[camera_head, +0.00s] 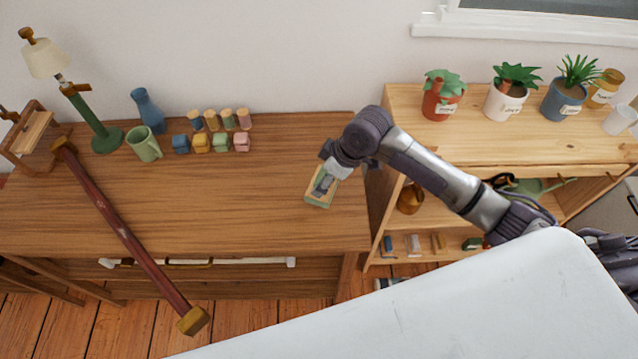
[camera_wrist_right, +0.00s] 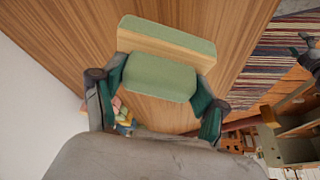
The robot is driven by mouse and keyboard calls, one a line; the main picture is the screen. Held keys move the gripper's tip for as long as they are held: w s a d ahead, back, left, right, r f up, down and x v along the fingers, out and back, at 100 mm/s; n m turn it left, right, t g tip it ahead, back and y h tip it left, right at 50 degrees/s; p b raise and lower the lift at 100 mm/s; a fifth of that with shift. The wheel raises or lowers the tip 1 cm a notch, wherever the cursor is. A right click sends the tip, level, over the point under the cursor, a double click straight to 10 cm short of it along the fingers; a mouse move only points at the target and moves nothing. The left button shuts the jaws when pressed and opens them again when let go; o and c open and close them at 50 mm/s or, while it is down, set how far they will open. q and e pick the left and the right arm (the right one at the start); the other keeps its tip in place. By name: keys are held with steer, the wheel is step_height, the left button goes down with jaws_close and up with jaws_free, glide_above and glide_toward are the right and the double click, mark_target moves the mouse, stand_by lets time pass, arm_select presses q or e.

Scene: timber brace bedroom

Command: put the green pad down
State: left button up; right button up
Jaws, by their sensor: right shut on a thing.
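The green pad (camera_wrist_right: 160,78) is a block with green faces and a tan band. In the right wrist view it lies between the fingers, with a tan strip and a second green face beyond. My right gripper (camera_head: 324,184) is shut on the pad, over the right end of the brown dresser top (camera_head: 270,215). In the head view the pad (camera_head: 318,204) shows partly behind the gripper. I cannot tell whether its underside touches the wood. I do not make out my left gripper.
A green mug (camera_head: 144,144), a blue vase (camera_head: 148,110), a lamp (camera_head: 92,115) and several small blocks (camera_head: 201,143) stand at the dresser's back left. A long red-brown bar (camera_head: 125,235) crosses its left side. A shelf with potted plants (camera_head: 443,95) stands right. The dresser's middle is clear.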

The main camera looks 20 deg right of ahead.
steer(key=shift+w+a+f, duration=0.45)
steer(key=shift+w+a, duration=0.05)
steer(key=shift+w, duration=0.1)
steer(key=shift+f, duration=2.05)
steer(key=o, duration=1)
steer(key=shift+f, duration=0.1)
steer(key=v, duration=1.2)
steer(key=shift+s, duration=0.1)
